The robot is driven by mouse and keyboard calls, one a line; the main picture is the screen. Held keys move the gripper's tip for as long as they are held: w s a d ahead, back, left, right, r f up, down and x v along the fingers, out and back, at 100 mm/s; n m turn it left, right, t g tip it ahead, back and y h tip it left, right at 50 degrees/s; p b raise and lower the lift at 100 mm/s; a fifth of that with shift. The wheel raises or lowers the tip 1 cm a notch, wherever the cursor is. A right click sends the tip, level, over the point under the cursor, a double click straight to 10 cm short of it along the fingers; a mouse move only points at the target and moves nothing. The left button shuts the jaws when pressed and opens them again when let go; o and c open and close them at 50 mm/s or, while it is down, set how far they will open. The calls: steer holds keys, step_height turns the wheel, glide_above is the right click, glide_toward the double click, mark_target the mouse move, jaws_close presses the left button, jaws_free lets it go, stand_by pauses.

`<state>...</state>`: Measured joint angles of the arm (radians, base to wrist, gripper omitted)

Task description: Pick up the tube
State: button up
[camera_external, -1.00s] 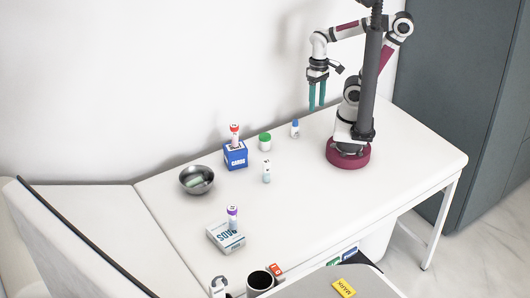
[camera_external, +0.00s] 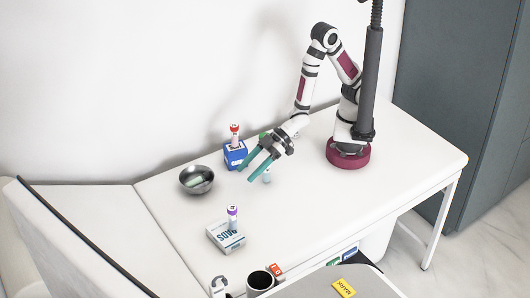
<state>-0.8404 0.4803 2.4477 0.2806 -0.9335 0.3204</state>
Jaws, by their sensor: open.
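Two capped tubes are in view. One tube with a red cap (camera_external: 234,134) stands upright at the blue box (camera_external: 236,157), seemingly on top of it. Another tube with a purple cap (camera_external: 233,216) stands upright at the white-and-blue pads box (camera_external: 225,237), seemingly on it. My gripper (camera_external: 246,174) is open and empty, its teal fingers pointing down and left. In the picture, its tips are just below the blue box, between the two tubes and apart from both. I cannot tell its exact height above the table.
A steel bowl (camera_external: 197,181) with a pale green thing inside stands left of the blue box. A small vial (camera_external: 267,176) and a green-lidded jar (camera_external: 263,136) are partly hidden by my gripper. A dark mug (camera_external: 260,282) is at the front. The table's right half is mostly clear.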

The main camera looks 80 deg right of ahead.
steer(key=s+a+f+n+y, duration=0.1)
steer(key=s+a+n+y, duration=0.25)
steer(key=a, duration=0.25)
glide_above(226, 234)
steer(key=shift+m+h, duration=0.35)
step_height(226, 234, down, 6)
steer(key=shift+r, duration=0.1)
jaws_close()
